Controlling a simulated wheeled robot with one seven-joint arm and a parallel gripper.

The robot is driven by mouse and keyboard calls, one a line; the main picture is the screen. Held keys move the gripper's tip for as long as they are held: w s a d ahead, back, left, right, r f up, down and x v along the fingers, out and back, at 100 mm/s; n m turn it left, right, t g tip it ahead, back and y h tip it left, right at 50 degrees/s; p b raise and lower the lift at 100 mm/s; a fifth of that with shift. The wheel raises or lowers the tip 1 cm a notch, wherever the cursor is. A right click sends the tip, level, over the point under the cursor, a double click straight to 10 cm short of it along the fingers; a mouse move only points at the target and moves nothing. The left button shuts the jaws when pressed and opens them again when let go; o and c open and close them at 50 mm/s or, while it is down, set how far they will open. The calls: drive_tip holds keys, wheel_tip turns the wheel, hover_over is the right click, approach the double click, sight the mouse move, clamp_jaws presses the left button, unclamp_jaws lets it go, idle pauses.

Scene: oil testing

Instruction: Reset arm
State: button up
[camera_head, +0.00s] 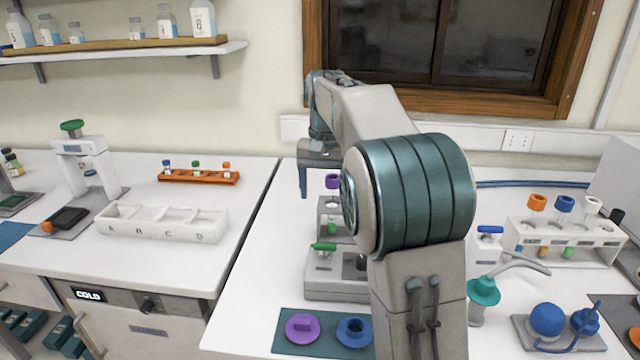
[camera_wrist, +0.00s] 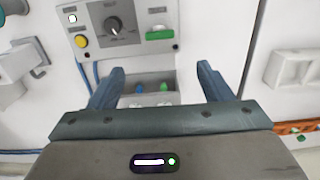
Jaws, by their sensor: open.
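My arm reaches over the right-hand bench toward the wall. My gripper (camera_head: 318,182) is at the arm's far end above the bench's back part, partly hidden by the arm. In the wrist view its two blue fingers (camera_wrist: 160,70) are spread apart with nothing between the tips. A purple-capped vial (camera_head: 333,181) stands in a small grey stand (camera_head: 327,207) near the gripper in the head view. In the wrist view, a grey holder with small blue and green spots lies beyond the fingers, and I cannot tell the gap to it.
An orange rack (camera_head: 198,177) and white tray (camera_head: 160,224) sit on the left bench. A capped-vial rack (camera_head: 565,240) stands at right. A window (camera_head: 450,45) is behind the arm.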

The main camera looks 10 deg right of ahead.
drive_tip(key=s+f+n+t, duration=0.1)
drive_tip(key=s+f, duration=0.4)
drive_tip(key=s, duration=0.9)
drive_tip(key=s+f+n+t, duration=0.2)
drive_tip(key=s+f, duration=0.3)
drive_tip(key=s, duration=0.9)
drive_tip(key=shift+a+f+n, duration=0.2)
drive_tip(key=shift+a+n, duration=0.05)
drive_tip(key=shift+n, duration=0.15)
